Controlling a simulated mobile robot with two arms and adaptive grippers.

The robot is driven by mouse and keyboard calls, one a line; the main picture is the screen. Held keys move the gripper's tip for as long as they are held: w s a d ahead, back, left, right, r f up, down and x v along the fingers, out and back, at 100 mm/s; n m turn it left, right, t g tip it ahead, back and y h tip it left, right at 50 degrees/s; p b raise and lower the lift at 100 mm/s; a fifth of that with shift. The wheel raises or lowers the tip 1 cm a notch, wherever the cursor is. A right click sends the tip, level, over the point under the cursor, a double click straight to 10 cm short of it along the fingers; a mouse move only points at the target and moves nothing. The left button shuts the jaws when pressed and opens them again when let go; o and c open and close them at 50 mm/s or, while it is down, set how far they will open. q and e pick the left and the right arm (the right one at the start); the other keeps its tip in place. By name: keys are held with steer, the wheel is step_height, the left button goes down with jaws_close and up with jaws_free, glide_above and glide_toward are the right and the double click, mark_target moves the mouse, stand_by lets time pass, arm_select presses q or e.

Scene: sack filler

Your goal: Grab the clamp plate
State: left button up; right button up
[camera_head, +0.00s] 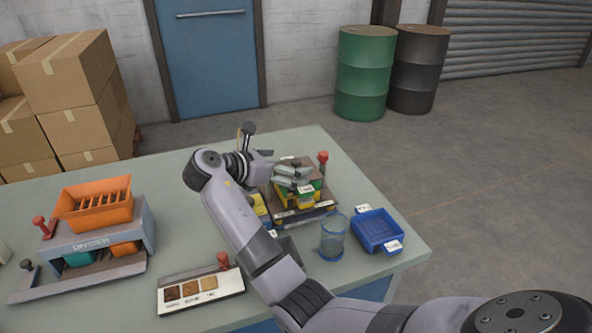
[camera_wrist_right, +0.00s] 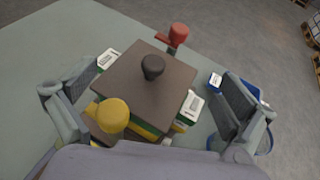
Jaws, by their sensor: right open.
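The clamp plate (camera_wrist_right: 140,92) looks like a brown square plate with a dark round knob (camera_wrist_right: 152,66) on top. It lies on a stack with green and yellow sides; in the head view, part of the plate (camera_head: 298,161) shows behind my right gripper (camera_head: 293,179). My right gripper is open, and in the right wrist view its two fingers (camera_wrist_right: 155,108) stand wide apart on either side of the plate and knob. No contact with the knob shows. My left gripper is not in view.
A red handle (camera_wrist_right: 179,32) stands just behind the plate and a yellow knob (camera_wrist_right: 113,114) in front. A clear blue cup (camera_head: 333,238) and blue tray (camera_head: 378,232) stand to the right. The orange-topped divider (camera_head: 95,243) and sample board (camera_head: 203,292) are left on the table.

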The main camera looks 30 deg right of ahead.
mark_target(296, 162)
steer(key=x, duration=0.4)
steer(key=shift+d, duration=0.1)
steer(key=shift+c, duration=0.5)
